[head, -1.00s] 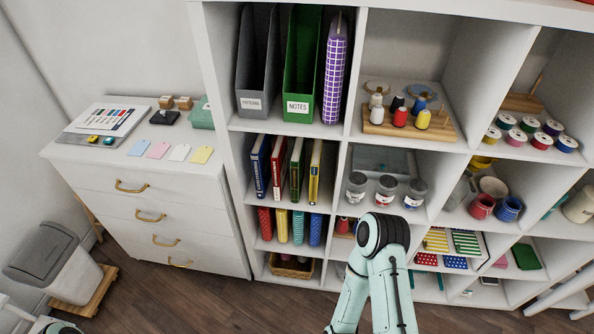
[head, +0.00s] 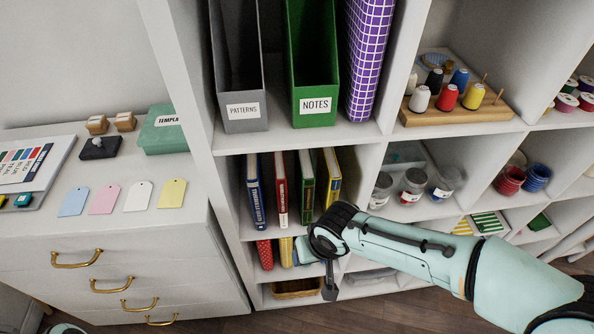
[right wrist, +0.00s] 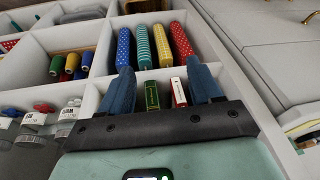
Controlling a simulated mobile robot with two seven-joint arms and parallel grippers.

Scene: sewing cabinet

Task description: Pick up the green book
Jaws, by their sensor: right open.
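The green book (head: 307,180) stands upright in the middle-left cubby, between a red book (head: 281,188) and a yellow book (head: 332,178). In the right wrist view, the green book (right wrist: 152,95) and the red book (right wrist: 179,92) show between the two blue fingers of my right gripper (right wrist: 161,70). That gripper is open and empty, in front of the books. I cannot tell how far it is from the spines. In the head view my right wrist hides the area just below and right of the books. My left gripper is not in view.
A blue book (head: 256,190) stands at the left of the row. A green NOTES file (head: 315,80) stands on the shelf above. Patterned rolls (right wrist: 143,48) fill the cubby below. The drawer cabinet (head: 110,245) stands at the left, and glass jars (head: 412,185) stand in the right cubby.

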